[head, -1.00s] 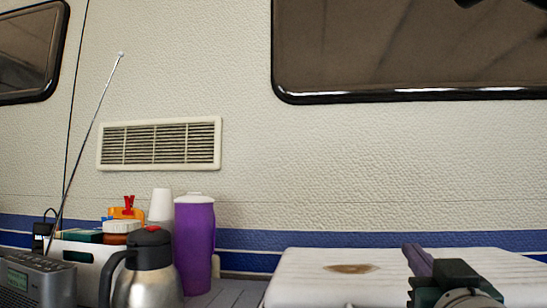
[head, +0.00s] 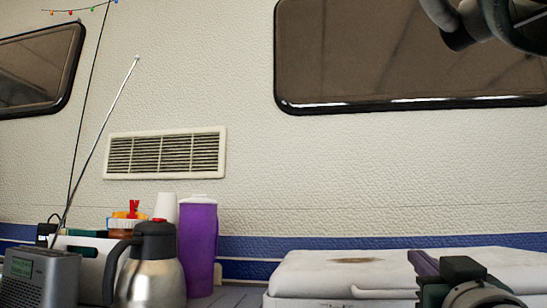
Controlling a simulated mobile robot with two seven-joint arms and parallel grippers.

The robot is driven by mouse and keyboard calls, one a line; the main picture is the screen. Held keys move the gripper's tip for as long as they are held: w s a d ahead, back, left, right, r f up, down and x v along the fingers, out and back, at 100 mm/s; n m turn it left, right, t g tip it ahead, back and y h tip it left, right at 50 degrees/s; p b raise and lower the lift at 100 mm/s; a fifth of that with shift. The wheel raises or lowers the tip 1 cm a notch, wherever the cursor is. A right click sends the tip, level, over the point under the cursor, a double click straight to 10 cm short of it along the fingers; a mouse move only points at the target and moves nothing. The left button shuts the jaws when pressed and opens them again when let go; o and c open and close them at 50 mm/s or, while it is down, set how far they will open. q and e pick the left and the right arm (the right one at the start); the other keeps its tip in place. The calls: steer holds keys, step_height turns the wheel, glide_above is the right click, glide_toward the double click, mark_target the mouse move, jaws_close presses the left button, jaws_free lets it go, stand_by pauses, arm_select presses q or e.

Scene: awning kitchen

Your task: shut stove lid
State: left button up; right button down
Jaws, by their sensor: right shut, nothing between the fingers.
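The stove lid (head: 320,268) is a white panel with a brown stain, low at the right in the head view. It looks flat or nearly flat, with its front edge showing. The bottom of the stove is cut off by the frame. My right gripper (head: 424,264), with dark green and purple parts, is in front of the lid's right half and hides part of it. Its fingers are shut and empty; I cannot tell whether it touches the lid. My left gripper is not in view.
Left of the stove stand a purple tumbler (head: 198,245), a steel jug (head: 150,278) and a grey radio (head: 40,278) with a long raised antenna. The trailer wall (head: 300,190) rises behind. A dark arm part of mine hangs at the top right.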

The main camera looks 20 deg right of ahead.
stand_by(0.3)
steer(key=b+v, duration=0.3)
steer(key=v, duration=0.9)
steer(key=s+a+r+n+g+y+p, duration=0.8)
steer(key=s+a+r+g+y+p, duration=0.55)
steer(key=p, duration=2.95)
step_height(320, 180, up, 36)
steer(key=d+h+p, duration=0.1)
steer(key=h+p, duration=0.1)
steer(key=p, duration=3.1)
steer(key=shift+s+d+g, duration=0.25)
steer(key=shift+s+g, duration=0.05)
steer(key=shift+g, duration=0.05)
